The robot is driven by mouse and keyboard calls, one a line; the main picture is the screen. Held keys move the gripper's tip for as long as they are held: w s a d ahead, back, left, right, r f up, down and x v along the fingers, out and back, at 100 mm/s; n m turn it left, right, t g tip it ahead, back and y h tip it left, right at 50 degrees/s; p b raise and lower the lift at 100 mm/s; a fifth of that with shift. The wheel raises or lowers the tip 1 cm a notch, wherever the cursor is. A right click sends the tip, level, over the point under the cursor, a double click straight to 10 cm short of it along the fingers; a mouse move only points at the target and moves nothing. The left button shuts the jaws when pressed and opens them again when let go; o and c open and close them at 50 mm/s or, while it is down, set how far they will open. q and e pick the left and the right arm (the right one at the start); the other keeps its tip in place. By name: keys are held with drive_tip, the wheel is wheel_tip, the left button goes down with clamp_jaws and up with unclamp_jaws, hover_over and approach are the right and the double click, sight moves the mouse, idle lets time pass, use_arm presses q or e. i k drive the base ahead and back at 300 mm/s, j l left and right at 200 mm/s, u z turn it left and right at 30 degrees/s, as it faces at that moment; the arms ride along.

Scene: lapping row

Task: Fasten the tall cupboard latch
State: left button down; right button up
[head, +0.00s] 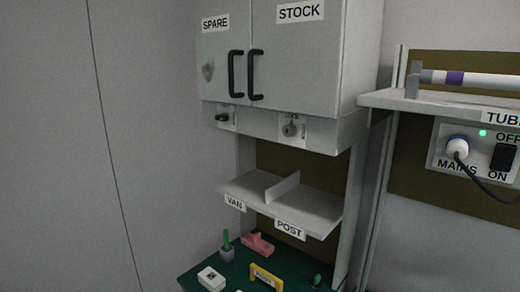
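A tall grey cupboard (297,75) hangs on the wall, with two doors labelled SPARE (212,60) and STOCK (310,62). Both doors look shut, and their black bar handles stand side by side at the middle. On the panel below are two small turn latches. The left latch (222,117) is dark and seems to lie sideways. The right latch (290,129) is a grey knob on a light plate; its small label is too small to read, and I cannot tell how it is turned. Neither of my grippers is in view.
Below is a shelf with VAN (235,203) and POST (290,229) bays, both empty. A green bench top (228,270) holds several small items. At right are a tube shelf (440,101) and a mains socket panel (480,152) with a plug and cable. Bare wall fills the left.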

sight(224, 118)
drive_tip(key=u, duration=0.4)
drive_tip(key=i+u, duration=0.1)
drive_tip(key=u, duration=0.25)
drive_tip(key=i+u, duration=0.1)
drive_tip(key=u, duration=0.65)
drive_tip(key=i, duration=0.2)
drive_tip(key=u, duration=0.05)
